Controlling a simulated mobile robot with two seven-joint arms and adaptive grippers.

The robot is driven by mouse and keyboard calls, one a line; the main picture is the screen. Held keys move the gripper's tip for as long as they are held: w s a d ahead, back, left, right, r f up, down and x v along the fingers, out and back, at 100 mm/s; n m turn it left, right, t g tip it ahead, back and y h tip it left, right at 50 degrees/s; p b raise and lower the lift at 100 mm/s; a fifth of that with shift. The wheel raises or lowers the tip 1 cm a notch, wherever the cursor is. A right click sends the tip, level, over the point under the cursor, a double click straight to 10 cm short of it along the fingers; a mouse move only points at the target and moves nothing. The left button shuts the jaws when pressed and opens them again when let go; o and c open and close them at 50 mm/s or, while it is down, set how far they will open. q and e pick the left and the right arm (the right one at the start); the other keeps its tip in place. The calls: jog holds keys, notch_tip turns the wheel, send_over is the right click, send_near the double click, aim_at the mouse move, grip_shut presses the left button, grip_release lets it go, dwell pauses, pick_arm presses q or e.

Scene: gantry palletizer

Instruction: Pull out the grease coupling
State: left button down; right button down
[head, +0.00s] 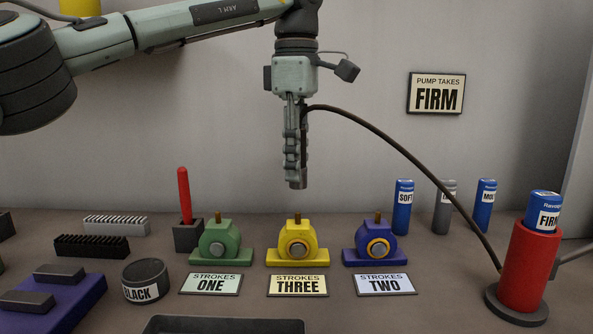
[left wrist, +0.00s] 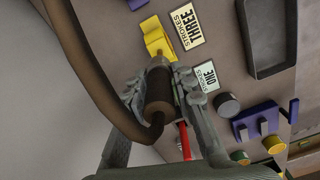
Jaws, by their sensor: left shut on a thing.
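My left gripper (head: 295,160) points straight down and is shut on the grease coupling (left wrist: 159,90), a dark brown cylinder between its fingers in the left wrist view. In the head view the fingers mostly hide the coupling. Gripper and coupling hang in the air above the yellow bearing block (head: 297,248), with a visible gap to the brown nipple (head: 298,218) on its top. A dark hose (head: 400,137) runs from the coupling to the red pump (head: 527,268) at the right. My right gripper is not in view.
A green block (head: 220,243) and a blue block (head: 381,244) flank the yellow one, with stroke plates in front. A red-handled tool (head: 184,190) stands upright at left. Several cartridges, including a blue one (head: 403,208), stand at the back right. A dark tray (head: 222,325) lies in front.

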pick_arm(q)
jog(key=shift+r, duration=2.8)
